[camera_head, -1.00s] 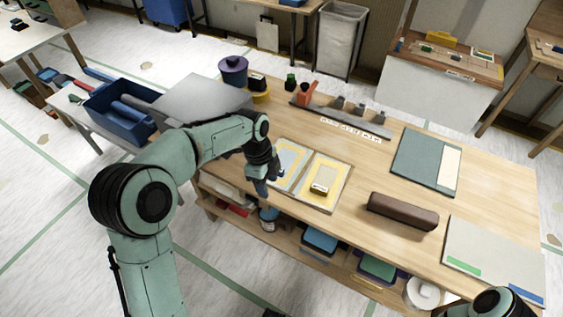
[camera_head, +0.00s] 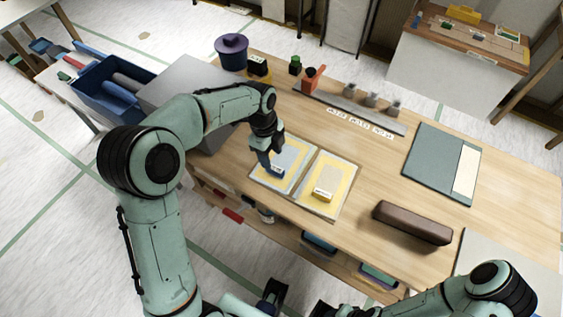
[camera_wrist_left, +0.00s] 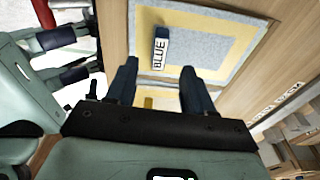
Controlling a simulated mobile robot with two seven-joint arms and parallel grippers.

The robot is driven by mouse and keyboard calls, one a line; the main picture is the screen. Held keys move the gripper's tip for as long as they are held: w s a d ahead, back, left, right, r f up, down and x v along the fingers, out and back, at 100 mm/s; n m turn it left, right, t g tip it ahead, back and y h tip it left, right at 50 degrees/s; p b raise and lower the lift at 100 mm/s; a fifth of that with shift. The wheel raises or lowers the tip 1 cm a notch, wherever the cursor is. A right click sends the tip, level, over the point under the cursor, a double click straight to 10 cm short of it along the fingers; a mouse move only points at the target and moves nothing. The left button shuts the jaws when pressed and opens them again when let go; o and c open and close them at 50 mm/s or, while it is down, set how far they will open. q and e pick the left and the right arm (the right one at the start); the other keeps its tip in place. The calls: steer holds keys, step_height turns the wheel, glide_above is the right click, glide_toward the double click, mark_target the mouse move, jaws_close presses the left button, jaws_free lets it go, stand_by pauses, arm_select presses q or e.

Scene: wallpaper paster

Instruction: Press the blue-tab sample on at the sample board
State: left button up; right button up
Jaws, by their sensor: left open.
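The blue-tab sample (camera_head: 284,160) is a pale grey-blue sheet on a yellow-bordered backing at the near edge of the workbench. Its tab (camera_wrist_left: 160,48) reads BLUE in the left wrist view. My left gripper (camera_head: 268,165) is over this sheet, pointing down, with its fingers apart. In the left wrist view the open fingers (camera_wrist_left: 158,75) lie just below the tab in the picture, and nothing is between them. A pale grey board (camera_head: 485,255), perhaps the sample board, lies at the right, partly covered by my right arm. My right gripper cannot be made out clearly.
A second yellow-bordered sheet (camera_head: 326,185) lies beside the first. A brown padded block (camera_head: 412,222) and a dark green panel (camera_head: 432,160) are further right. A grey rail (camera_head: 350,110) with small fittings lies behind. A blue bin (camera_head: 112,92) is left. Bare wood lies between.

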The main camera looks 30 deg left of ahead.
mark_target(274, 167)
arm_select(q)
steer(key=f, duration=0.6)
steer(key=shift+d+f, duration=0.2)
steer(key=shift+d, duration=0.2)
jaws_close()
